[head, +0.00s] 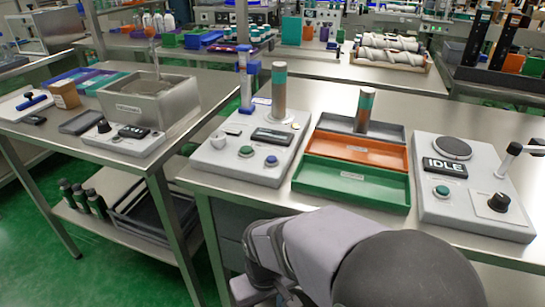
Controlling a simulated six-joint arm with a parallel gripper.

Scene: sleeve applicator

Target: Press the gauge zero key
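A light grey gauge unit (212,167) stands on the metal bench left of the trays. It carries a dark display (272,137), a green-teal round key (246,151) and a blue round key (271,160). I cannot read labels that tell which key is zero. My gripper (264,297) is low at the bottom edge, in front of the bench and apart from the keys. It is partly cut off, so its fingers are unclear.
Green (352,183), orange (357,150) and dark grey (390,131) trays sit right of the gauge unit; a cylinder (365,108) stands at the grey one. A unit reading IDLE (446,167) is at far right. A left bench holds a metal basin (150,98) and another keyed unit (122,142).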

